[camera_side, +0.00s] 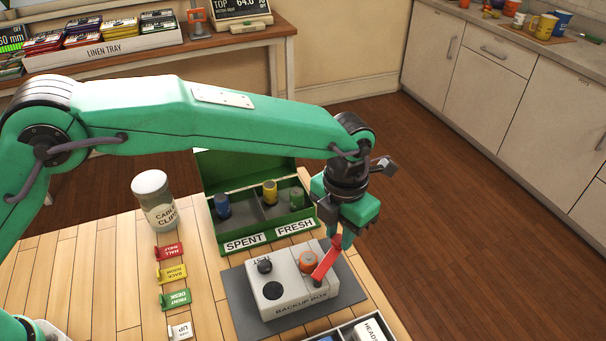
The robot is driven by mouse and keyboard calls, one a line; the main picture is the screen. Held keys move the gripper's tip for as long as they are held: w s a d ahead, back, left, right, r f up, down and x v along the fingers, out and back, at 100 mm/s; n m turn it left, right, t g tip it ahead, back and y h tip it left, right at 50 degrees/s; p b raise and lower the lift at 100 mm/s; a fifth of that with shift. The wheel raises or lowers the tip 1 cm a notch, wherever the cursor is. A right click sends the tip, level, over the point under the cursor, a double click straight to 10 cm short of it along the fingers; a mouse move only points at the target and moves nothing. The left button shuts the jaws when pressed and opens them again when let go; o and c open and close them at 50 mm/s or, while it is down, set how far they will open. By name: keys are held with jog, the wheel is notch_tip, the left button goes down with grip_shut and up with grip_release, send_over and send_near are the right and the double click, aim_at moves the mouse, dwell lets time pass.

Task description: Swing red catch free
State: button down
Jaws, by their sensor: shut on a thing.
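The red catch (325,265) is a flat red bar on the right part of the white backup box (292,301). It slants up and to the right from the box top beside an orange round part (309,261). My gripper (342,240) points down over the box's back right corner and is shut on the upper end of the catch. The fingertips are small here and partly hidden. The box also has a black knob (264,266) and a dark round opening (272,290) on its left part.
The box sits on a grey mat (240,302). Behind it is an open green case labelled SPENT and FRESH (270,240) with several coloured cylinders. A cable clips jar (155,203) and coloured tags (172,272) stand left. A tray (345,328) is at the front.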

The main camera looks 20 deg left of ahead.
jog(key=shift+s+d+m, duration=0.1)
jog(key=shift+d+m, duration=0.25)
jog(key=shift+m, duration=0.25)
jog(key=c, duration=1.2)
grip_release()
jog(key=shift+r, duration=3.95)
